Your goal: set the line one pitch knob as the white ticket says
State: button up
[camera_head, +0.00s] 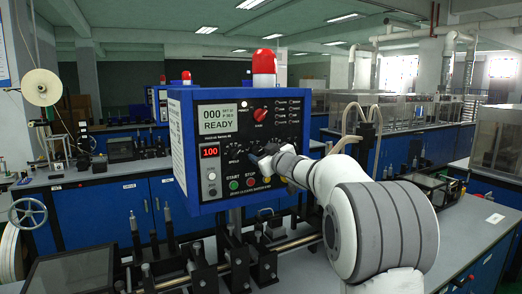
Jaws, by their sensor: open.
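A blue control box (180,185) stands in the middle with a dark front panel. Its display (214,119) reads 000 and READY. A smaller red readout (209,152) shows 100. A black knob (233,147) sits at the panel's middle left, its label too small to read. My gripper (258,160) is close to the panel's middle, right of that knob. It is open, and my arm and gripper hide part of the panel's right side. I cannot tell which knob is the line one pitch knob. A white sheet (177,127) is on the box's left side, its text unreadable.
A red knob (260,115) is higher on the panel; green START (234,184) and red STOP (250,182) buttons are below. A red beacon (264,68) tops the box. Metal posts and a rail (235,255) stand below. A small white card (495,218) lies on the right bench.

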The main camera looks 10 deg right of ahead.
aim_at(257, 150)
jog(key=shift+x, duration=1.2)
jog(key=shift+c, duration=0.5)
